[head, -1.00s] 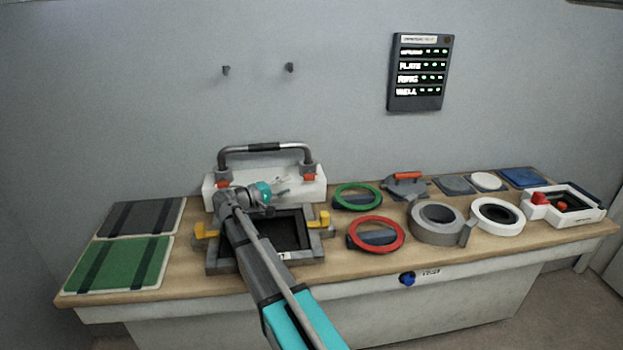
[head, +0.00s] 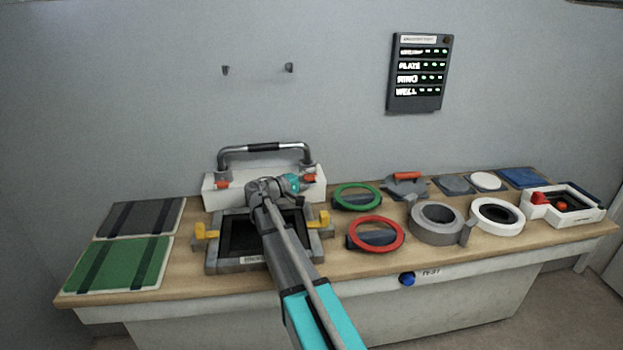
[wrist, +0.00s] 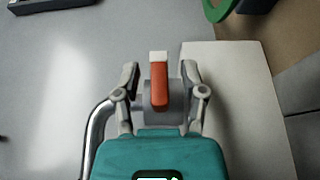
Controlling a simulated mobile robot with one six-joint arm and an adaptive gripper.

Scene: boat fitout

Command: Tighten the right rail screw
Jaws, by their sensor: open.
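The rail (head: 265,148) is a chrome handle with a dark grip, mounted on a white block (head: 240,190) at the back of the bench. A red screw head (head: 222,184) sits at its left foot. The right rail screw (head: 309,181) is at its right foot, partly hidden by my arm in the head view. In the wrist view this screw (wrist: 159,86) is a red bar with a pale tip, on a grey round base. My gripper (wrist: 160,70) is open, one finger on each side of the red bar, with gaps visible. The rail's chrome tube (wrist: 92,135) curves at left.
A grey frame with a dark well (head: 235,238) and yellow clamps (head: 325,220) lies below my arm. Green (head: 358,197) and red rings (head: 377,233) and a grey ring (head: 437,222) stand to the right. A status panel (head: 419,72) hangs on the wall.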

